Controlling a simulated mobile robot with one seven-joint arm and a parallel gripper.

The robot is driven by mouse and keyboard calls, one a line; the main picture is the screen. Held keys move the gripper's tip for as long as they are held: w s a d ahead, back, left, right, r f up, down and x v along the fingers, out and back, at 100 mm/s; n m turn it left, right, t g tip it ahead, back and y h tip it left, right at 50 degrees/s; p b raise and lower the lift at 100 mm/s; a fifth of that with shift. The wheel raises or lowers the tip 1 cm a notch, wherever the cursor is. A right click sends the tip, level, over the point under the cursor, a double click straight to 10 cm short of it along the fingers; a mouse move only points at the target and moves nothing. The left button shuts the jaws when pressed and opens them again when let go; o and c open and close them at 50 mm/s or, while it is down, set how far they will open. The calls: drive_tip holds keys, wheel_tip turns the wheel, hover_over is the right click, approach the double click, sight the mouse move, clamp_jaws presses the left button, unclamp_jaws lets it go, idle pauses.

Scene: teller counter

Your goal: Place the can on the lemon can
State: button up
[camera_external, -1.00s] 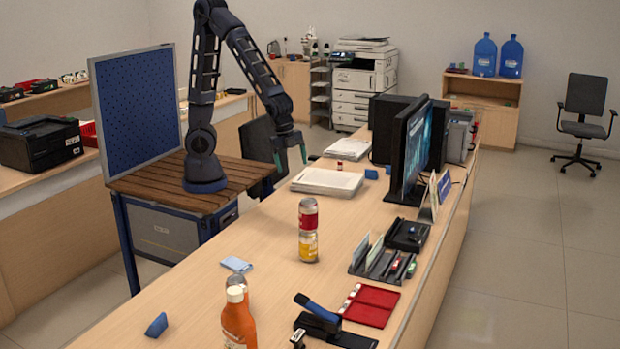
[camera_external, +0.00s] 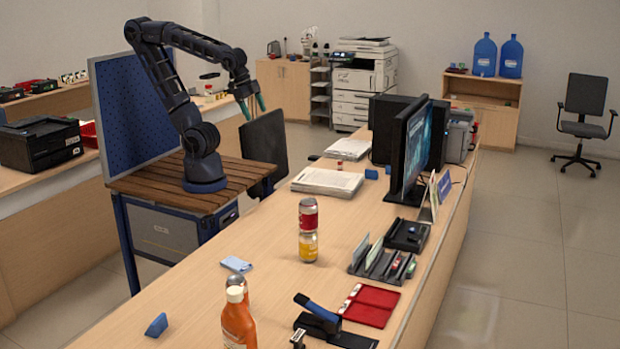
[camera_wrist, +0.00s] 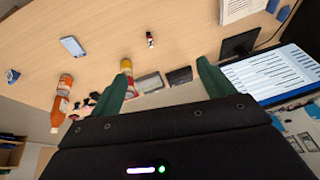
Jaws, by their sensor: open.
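A red can (camera_external: 308,214) stands upright on top of the yellow lemon can (camera_external: 308,246) on the counter, the two forming a stack. In the wrist view the stack is seen from above at an angle, with yellow and red showing (camera_wrist: 127,66) beside one fingertip. My gripper (camera_external: 252,106) is open and empty, raised well above and behind the cans, apart from them. Its two green fingers (camera_wrist: 165,85) are spread in the wrist view with nothing between them.
An orange bottle (camera_external: 238,322) stands in the front, with a can partly hidden behind it. A stapler (camera_external: 322,322), red tray (camera_external: 370,305), organiser (camera_external: 383,263) and monitor (camera_external: 412,150) line the right side. A paper stack (camera_external: 327,182) lies behind the cans.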

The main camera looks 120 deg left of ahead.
drive_tip(key=shift+n+t+h, duration=0.3)
drive_tip(key=shift+n+h, duration=0.2)
drive_tip(key=shift+h, duration=0.1)
drive_tip(key=shift+s+a+r, duration=0.15)
drive_tip(key=shift+s+r, duration=0.05)
drive_tip(key=shift+s, duration=0.5)
drive_tip(key=shift+s+a+r, duration=0.15)
drive_tip(key=shift+s, duration=0.55)
drive_tip(key=shift+s+a+r, duration=0.15)
drive_tip(key=shift+s+r, duration=0.05)
drive_tip(key=shift+s, duration=0.5)
